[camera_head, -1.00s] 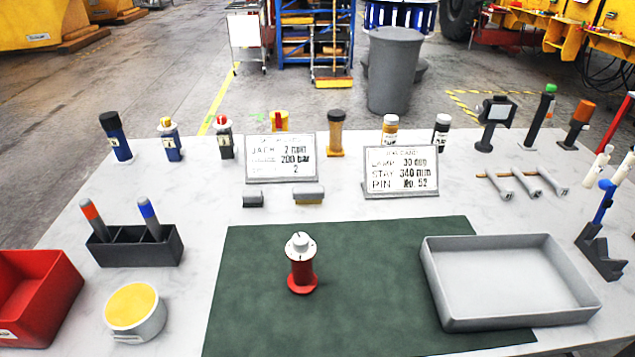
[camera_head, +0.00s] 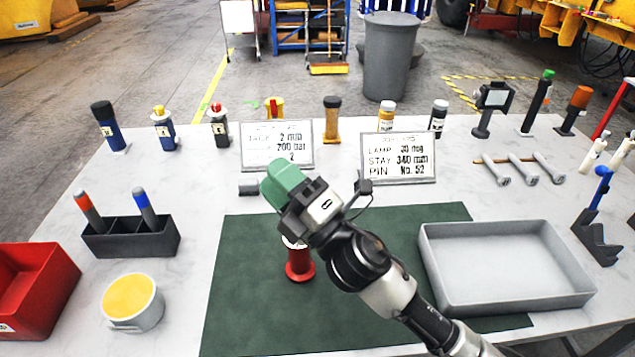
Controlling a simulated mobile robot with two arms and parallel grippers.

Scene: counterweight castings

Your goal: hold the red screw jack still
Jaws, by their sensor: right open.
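The red screw jack (camera_head: 300,265) stands upright on the green mat (camera_head: 245,300), left of the mat's middle. Its white top is mostly hidden behind my right gripper. My right gripper (camera_head: 278,182) comes in from the lower right, with green fingers pointing up and left. It is open and shows above and in front of the jack in the picture; I cannot see it touching the jack. My left gripper is not in view.
A black holder (camera_head: 130,243) with two markers, a yellow-topped round tub (camera_head: 134,312) and a red bin (camera_head: 60,290) stand left. Two signs (camera_head: 277,165) and several bottles line the back.

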